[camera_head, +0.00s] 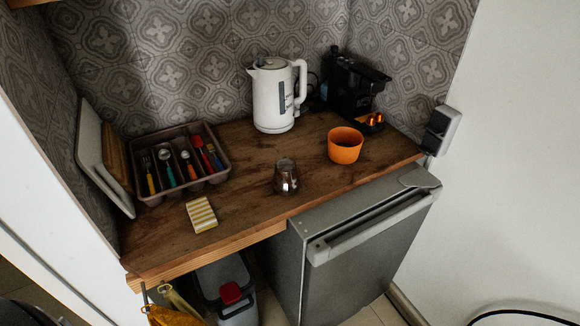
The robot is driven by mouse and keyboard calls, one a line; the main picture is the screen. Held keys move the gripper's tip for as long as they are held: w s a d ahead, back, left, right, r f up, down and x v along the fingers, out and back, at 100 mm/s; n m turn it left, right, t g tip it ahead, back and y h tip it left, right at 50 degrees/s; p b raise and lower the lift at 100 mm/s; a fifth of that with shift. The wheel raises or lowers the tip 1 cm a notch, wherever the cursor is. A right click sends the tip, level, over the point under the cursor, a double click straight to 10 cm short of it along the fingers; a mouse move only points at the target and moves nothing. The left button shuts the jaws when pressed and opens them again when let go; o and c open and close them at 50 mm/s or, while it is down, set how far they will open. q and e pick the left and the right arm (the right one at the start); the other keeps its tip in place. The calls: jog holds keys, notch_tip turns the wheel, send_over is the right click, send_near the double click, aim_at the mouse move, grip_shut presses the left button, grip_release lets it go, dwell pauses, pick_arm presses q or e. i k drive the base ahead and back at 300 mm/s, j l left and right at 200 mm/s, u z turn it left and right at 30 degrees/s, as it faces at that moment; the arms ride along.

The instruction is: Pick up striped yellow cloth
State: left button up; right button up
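The striped yellow cloth (201,214) lies folded on the wooden counter (240,205). It is a small rectangle with yellow and white stripes, near the counter's front edge. It sits in front of the cutlery tray and left of a shiny metal cup (286,177). Nothing covers it. Neither of my grippers is in view.
A cutlery tray (222,176), leaning boards (92,150), white kettle (273,98), black coffee machine (352,82) and orange bowl (345,146) stand on the counter. Below are a small fridge (355,260), a grey bin (225,285) and a hanging orange-yellow cloth (175,315).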

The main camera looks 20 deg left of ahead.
aim_at(202, 218)
jog(key=u, duration=1.35)
